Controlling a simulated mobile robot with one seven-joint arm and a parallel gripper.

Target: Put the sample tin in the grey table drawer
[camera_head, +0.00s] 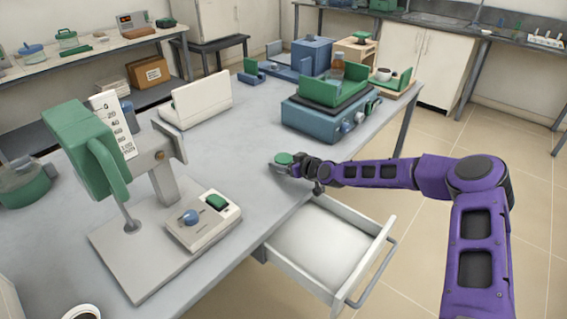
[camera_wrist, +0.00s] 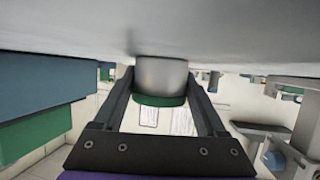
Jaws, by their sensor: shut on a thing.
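The sample tin is a small grey metal cylinder with a green lid. In the wrist view the tin (camera_wrist: 160,76) is between the two fingers of my gripper (camera_wrist: 162,90), which is shut on it. The tin appears to be at the tabletop; I cannot tell whether it still touches it. In the head view the tin's green lid (camera_head: 284,158) shows at the end of my gripper (camera_head: 290,166), near the table's front edge. The grey table drawer (camera_head: 318,243) is pulled open below that edge, to the right of the tin's lower side. Its inside looks empty.
A green and white instrument on a stand (camera_head: 150,235) stands on the left of the table. A blue heater (camera_head: 318,118) with a green tray stands behind my gripper. A white box (camera_head: 196,98) sits at the back. The tabletop around the tin is clear.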

